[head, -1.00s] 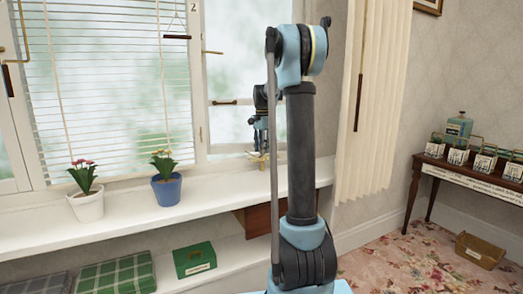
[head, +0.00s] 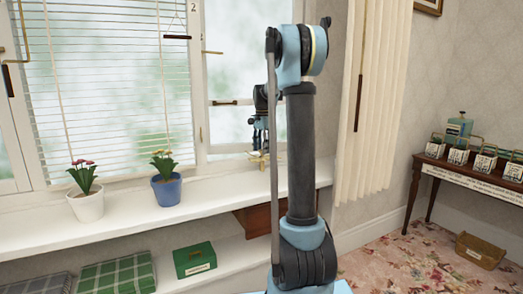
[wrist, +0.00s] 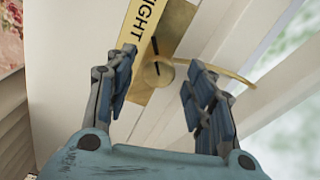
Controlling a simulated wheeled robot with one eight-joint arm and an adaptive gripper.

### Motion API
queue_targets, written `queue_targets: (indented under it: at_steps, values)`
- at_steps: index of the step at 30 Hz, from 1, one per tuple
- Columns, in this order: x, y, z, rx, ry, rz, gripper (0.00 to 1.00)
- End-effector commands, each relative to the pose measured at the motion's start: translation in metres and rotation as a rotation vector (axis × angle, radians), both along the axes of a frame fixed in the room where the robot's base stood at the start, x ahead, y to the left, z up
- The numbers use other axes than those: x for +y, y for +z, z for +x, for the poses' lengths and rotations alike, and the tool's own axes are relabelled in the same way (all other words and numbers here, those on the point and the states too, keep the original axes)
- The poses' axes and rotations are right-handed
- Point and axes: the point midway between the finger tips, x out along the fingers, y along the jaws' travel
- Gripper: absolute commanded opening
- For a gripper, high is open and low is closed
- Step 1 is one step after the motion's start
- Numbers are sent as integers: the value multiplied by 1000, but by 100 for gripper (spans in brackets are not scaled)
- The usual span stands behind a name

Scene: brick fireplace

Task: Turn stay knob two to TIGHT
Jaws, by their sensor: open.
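In the wrist view a round brass knob (wrist: 158,72) with a dark pointer line sits on a brass plate (wrist: 178,28). A cream label (wrist: 147,22) beside it shows letters ending in "IGHT". My gripper (wrist: 160,72) is open, with one blue-padded finger on each side of the knob and apart from it. In the head view my gripper (head: 259,147) points down just above brass hardware (head: 258,158) on the window sill, partly hidden by my arm. I cannot read a knob number.
A curved brass rod (wrist: 222,72) runs right from the knob. On the sill (head: 120,215) stand a white pot (head: 88,206) and a blue pot (head: 167,191) with flowers, left of my gripper. The window (head: 225,115) is close behind it.

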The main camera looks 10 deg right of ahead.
Motion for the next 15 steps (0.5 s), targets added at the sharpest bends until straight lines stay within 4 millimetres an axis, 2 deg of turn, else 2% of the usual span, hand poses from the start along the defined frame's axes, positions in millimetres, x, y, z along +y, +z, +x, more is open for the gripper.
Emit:
queue_targets:
  at_steps: [5, 15]
  values:
    - [0, 15, 0, 0, 0, 0, 49]
    - [0, 78, 1, 1, 0, 0, 49]
